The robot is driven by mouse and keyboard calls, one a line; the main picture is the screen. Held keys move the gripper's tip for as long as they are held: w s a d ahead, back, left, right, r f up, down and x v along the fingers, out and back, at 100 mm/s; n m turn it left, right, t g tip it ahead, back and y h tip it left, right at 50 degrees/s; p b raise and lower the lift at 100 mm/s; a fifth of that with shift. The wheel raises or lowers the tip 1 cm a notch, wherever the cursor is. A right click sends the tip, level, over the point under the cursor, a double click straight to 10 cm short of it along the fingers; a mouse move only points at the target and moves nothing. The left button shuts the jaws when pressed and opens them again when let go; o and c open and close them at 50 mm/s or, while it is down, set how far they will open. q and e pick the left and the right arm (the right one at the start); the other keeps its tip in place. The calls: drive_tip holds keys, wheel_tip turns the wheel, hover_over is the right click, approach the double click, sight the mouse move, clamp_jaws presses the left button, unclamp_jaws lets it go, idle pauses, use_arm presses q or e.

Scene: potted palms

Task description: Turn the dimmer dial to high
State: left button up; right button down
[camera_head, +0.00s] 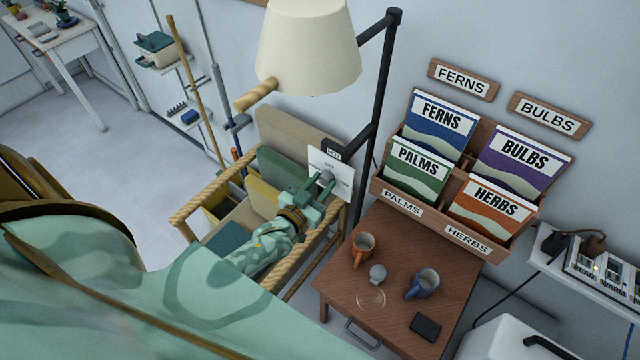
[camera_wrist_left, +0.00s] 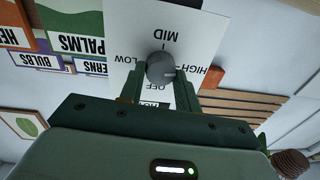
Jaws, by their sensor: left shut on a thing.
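The dimmer dial (camera_wrist_left: 161,68) is a round grey knob on a white plate (camera_wrist_left: 158,22) with MID, LOW, OFF and HIGH labels, upside down in the left wrist view. A pale mark on the knob seems to point right, toward the HIGH side. In the head view the plate (camera_head: 338,166) is below the lamp arm and the dial (camera_head: 326,178) is at my fingers. My left gripper (camera_head: 318,189) is shut on the dial, with one finger on each side of it in the left wrist view (camera_wrist_left: 161,84). My right gripper is not in view.
A cream lamp shade (camera_head: 305,45) on a black post (camera_head: 385,90) hangs above.

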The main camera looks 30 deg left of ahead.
use_arm(q)
drive_tip(key=shift+f+m, duration=0.15)
drive_tip(key=shift+m, duration=0.85)
drive_tip(key=o, duration=1)
drive_tip(key=s, duration=1.6)
drive_tip(key=shift+s+a, duration=0.2)
